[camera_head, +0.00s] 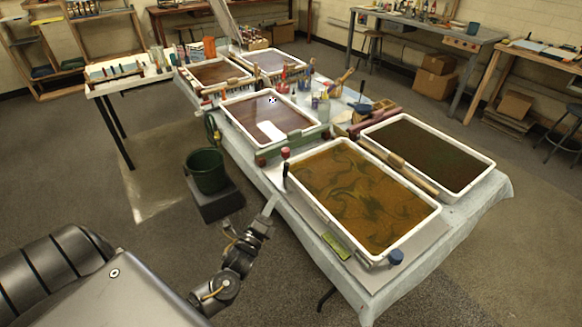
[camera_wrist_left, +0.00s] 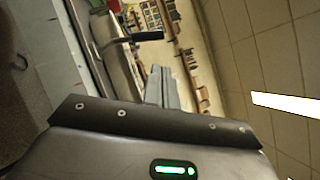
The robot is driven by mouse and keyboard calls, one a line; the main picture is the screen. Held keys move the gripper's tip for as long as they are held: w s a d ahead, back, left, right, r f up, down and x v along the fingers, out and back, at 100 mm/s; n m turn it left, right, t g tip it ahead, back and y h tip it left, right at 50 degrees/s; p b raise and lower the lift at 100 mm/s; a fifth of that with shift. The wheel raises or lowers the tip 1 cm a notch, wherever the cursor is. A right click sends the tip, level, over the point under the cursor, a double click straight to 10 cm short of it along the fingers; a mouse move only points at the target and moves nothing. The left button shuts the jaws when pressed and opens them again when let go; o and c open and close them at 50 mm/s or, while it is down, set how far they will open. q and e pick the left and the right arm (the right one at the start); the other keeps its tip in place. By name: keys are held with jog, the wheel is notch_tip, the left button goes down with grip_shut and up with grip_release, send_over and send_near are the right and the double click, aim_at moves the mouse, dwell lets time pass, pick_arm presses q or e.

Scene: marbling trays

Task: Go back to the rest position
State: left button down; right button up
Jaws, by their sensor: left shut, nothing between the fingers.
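My left gripper (camera_head: 268,206) is shut and empty at the near left side of the cloth-covered table (camera_head: 335,262), beside the near marbling tray. It also shows in the left wrist view (camera_wrist_left: 160,86), with its fingers together and nothing between them. The near tray (camera_head: 412,222) has a white rim and holds brown-gold liquid with dark green swirls. A dark-handled tool with a red top (camera_head: 286,155) is at that tray's left corner. My right gripper is not in view.
A dark green bucket (camera_head: 207,172) stands on a black block (camera_head: 216,204) left of the gripper. A second near tray (camera_head: 488,165) and farther trays (camera_head: 228,108) line the table, with jars and brushes between. Floor at left is largely clear.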

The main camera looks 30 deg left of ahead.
pick_arm(q)
jog(key=s+f+n+g, duration=0.4)
jog(key=f+n, duration=0.1)
jog(key=f, duration=0.6)
jog(key=s+f+n+g+h, duration=0.1)
jog(key=s+f+n+g, duration=0.25)
jog(key=f, duration=0.75)
jog(key=s+f+n+g, duration=0.35)
jog(key=f+n, duration=0.25)
jog(key=f, duration=0.4)
jog(key=s+d+f+n+g, duration=0.1)
jog(key=s+d+f+g, duration=0.2)
jog(key=s, duration=0.8)
jog(key=s+d+f+n+g+h, duration=0.1)
jog(key=s+d+f+n+g, duration=0.1)
jog(key=s+f, duration=0.6)
jog(key=s+d+f+n+g, duration=0.2)
jog(key=s+d+f+g, duration=0.2)
jog(key=s, duration=0.9)
jog(key=shift+s+d+f+h, duration=0.3)
jog(key=shift+s+d+f, duration=0.15)
jog(key=shift+f, duration=0.5)
